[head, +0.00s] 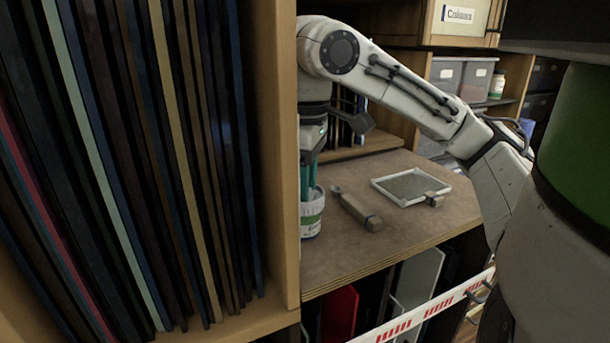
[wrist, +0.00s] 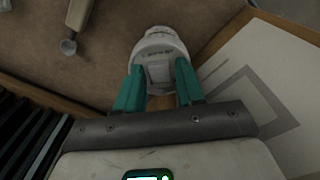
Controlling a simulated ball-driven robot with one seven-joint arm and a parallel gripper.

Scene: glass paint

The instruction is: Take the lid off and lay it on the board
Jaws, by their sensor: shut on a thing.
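A white jar (head: 312,214) with a printed label stands upright on the brown work board (head: 400,231), near its left edge beside the tall wooden shelf side, which partly hides it. My gripper (head: 308,184) points down at the jar's top, its teal fingers on either side. In the wrist view, the fingers (wrist: 160,88) close on the pale lid (wrist: 158,73) at the jar's top, and the jar (wrist: 158,38) shows beyond them. The fingers hide the lid's sides. I cannot tell whether the lid is loose from the jar.
A wooden-handled tool (head: 358,209) lies right of the jar. A framed glass pane (head: 410,186) lies farther right, with a small block (head: 433,200) at its front edge. The board between tool and front edge is bare. Upright panels (head: 415,280) stand below the edge.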

